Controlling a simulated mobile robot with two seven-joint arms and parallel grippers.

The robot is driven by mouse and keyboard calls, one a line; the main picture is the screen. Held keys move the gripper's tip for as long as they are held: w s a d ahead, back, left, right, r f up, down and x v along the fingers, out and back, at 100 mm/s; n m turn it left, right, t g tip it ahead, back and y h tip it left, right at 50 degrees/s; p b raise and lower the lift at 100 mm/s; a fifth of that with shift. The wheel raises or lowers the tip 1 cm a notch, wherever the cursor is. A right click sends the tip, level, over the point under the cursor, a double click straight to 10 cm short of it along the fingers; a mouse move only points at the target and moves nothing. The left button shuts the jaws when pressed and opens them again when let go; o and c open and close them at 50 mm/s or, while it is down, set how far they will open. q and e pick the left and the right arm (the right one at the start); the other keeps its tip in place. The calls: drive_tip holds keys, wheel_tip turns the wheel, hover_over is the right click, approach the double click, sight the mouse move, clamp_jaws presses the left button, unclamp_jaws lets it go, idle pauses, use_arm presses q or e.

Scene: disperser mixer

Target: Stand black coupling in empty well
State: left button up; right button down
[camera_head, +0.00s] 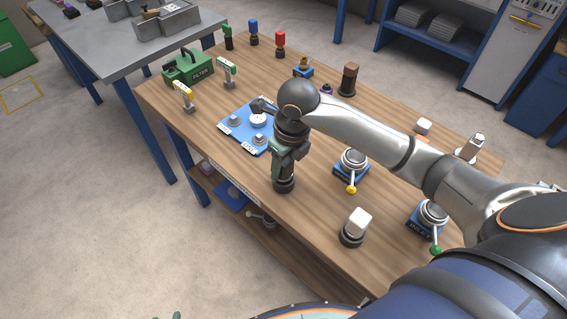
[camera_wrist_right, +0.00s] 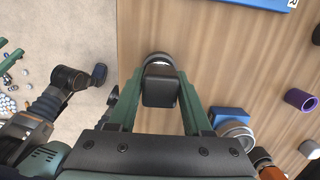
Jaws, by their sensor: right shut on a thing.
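My right gripper (camera_head: 287,158) points down over the front edge area of the wooden bench, left of the yellow-levered clamp. It is shut on a dark piece (camera_head: 284,184), apparently the black coupling. In the right wrist view the coupling's black block (camera_wrist_right: 160,88) sits between the green fingers, with a round rim beyond it. I cannot tell whether it touches the bench. A blue board (camera_head: 233,120) with round grey and white fittings lies behind, partly hidden by my arm. I cannot tell which place is the empty well. Green and dark parts at the wrist view's left may be my left arm.
Clamps with a yellow lever (camera_head: 351,188) and a green lever (camera_head: 435,250) stand to the right. A white block on a black base (camera_head: 357,222) is near the front edge. Bare wood lies around the gripper.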

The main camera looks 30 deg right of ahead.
sight(289, 177)
drive_tip(key=shift+f, duration=0.15)
drive_tip(key=shift+c, duration=1.7)
unclamp_jaws()
drive_tip(key=r, duration=0.3)
drive_tip(key=s+r, duration=0.1)
drive_tip(key=r, duration=0.7)
drive_tip(key=shift+s+d+r, duration=0.2)
drive_tip(key=shift+d+r, duration=0.05)
drive_tip(key=shift+d, duration=0.05)
drive_tip(key=shift+s+r+p, duration=0.15)
drive_tip(key=shift+r+p, duration=0.15)
drive_tip(key=shift+r, duration=0.1)
drive_tip(key=shift+a, duration=0.1)
